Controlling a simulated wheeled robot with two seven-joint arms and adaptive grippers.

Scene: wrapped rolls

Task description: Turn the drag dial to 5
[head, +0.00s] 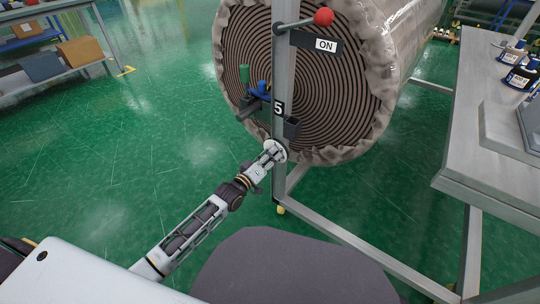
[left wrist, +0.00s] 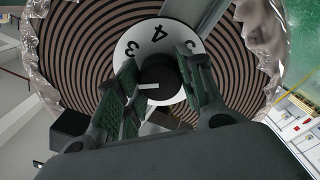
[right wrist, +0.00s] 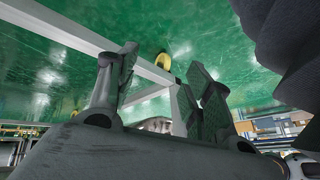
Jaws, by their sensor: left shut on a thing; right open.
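The drag dial is a white numbered disc (head: 281,153) on the frame's upright post, low in front of the big roll. In the left wrist view the dial face (left wrist: 128,45) shows a 4 near the top, with numerals either side that are hard to read. Its black knob (left wrist: 160,75) has a white mark pointing left in the picture. My left gripper (head: 270,154) is at the dial, its fingers on both sides of the knob and shut on it; they cover part of the face. My right gripper (right wrist: 161,62) is open and empty in the right wrist view.
Higher up are a red-knobbed lever (head: 322,17) and an ON plate (head: 326,45). The wrapped roll (head: 345,85) stands behind. A grey table (head: 462,150) is at right; green floor lies open at left.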

